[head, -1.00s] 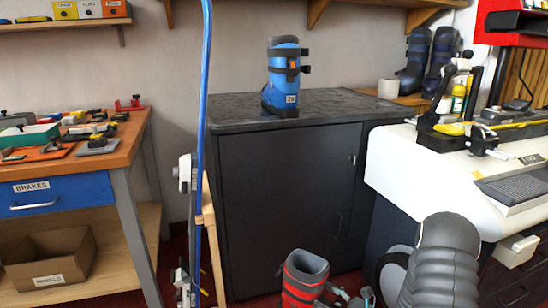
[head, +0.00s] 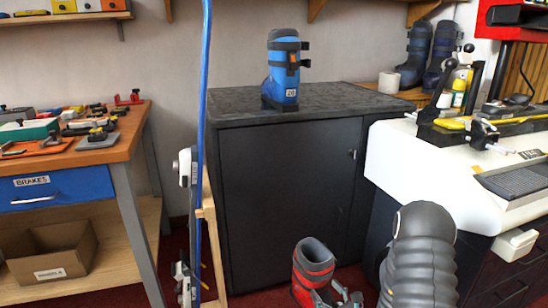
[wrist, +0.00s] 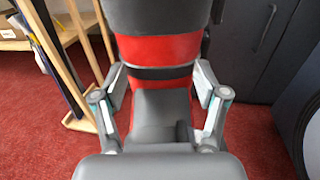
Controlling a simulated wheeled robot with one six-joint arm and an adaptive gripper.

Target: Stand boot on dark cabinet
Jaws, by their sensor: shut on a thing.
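The red and grey boot (head: 316,262) is held upright in front of the dark cabinet (head: 285,190), below its top, in the head view. My gripper (wrist: 160,84) is shut on the boot; in the wrist view its two fingers press on either side of the red and dark shaft (wrist: 158,48). The gripper is mostly cut off at the bottom of the head view. The boot's sole is out of view there. A blue boot (head: 282,72) with a number label stands upright on the cabinet top, left of its middle.
The cabinet top (head: 345,97) is clear right of the blue boot. A blue ski (head: 203,150) and wooden stand (head: 211,245) rise at the cabinet's left. A white machine (head: 420,165) stands right, a workbench (head: 120,150) left. Dark boots (head: 415,55) stand behind on a shelf.

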